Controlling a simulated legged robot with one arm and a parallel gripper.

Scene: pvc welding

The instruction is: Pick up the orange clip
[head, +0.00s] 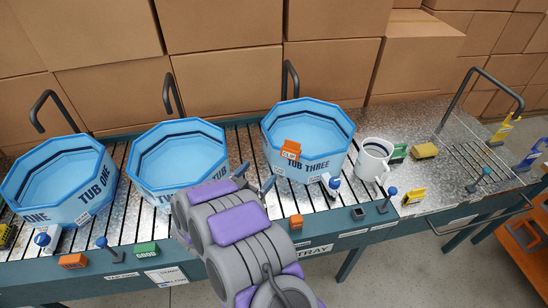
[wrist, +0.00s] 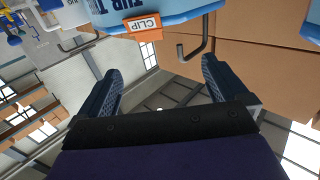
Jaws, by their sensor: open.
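The orange clip (head: 290,149), labelled CLIP, sits on the front rim of the blue tub marked TUB THREE (head: 322,166). My gripper (head: 255,178) is in front of that tub, below and left of the clip, apart from it. In the wrist view the clip (wrist: 142,27) shows upside down near the top, beyond the fingertips. My gripper (wrist: 160,80) is open, with nothing between its two dark fingers.
Tub two (head: 178,158) and tub one (head: 60,180) stand to the left on the slatted bench. A white mug (head: 373,160) stands close right of tub three. Small orange blocks (head: 296,221) (head: 73,261) and blue-knobbed levers (head: 387,201) line the front edge. Cardboard boxes (head: 225,80) are stacked behind.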

